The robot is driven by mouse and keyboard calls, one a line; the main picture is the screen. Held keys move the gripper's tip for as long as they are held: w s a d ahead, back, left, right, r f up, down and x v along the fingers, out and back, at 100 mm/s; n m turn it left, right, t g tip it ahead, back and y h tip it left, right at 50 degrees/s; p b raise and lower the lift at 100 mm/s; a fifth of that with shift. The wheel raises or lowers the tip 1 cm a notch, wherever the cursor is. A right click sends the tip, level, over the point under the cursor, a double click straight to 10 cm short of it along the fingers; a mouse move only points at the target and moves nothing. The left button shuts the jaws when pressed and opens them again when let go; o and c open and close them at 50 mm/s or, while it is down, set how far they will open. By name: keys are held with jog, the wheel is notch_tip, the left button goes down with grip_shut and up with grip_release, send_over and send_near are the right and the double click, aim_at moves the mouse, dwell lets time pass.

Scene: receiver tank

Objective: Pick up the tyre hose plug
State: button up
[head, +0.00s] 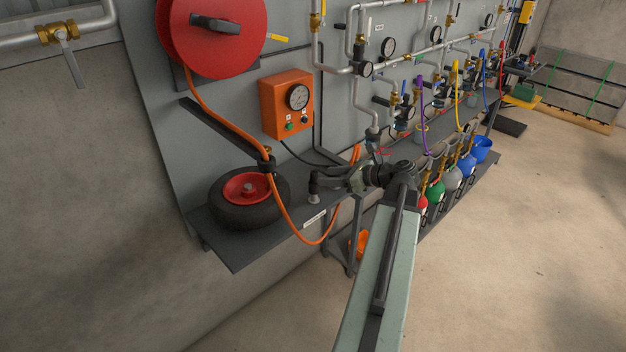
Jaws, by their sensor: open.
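An orange hose (289,220) runs from the red reel down to a dark holder (266,166) above the tyre. A small brass fitting (267,151) shows at this holder; it looks like the hose plug, but I cannot tell for sure. The hose hangs in a loop below the shelf edge. My gripper (315,183) is open, over the shelf to the right of the tyre and apart from the brass fitting. A small pale metal piece (314,199) shows just under the jaws; I cannot tell what it is or whether they touch it.
A tyre with a red rim (248,190) lies on the grey shelf (240,251). An orange gauge box (286,104) and the red reel (212,35) are on the panel behind. The right floor is clear.

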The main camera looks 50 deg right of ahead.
aim_at(314, 176)
jog(key=b+x, duration=0.2)
jog(key=x, duration=0.4)
jog(key=shift+w+f, duration=0.1)
jog(key=shift+w, duration=0.2)
grip_shut()
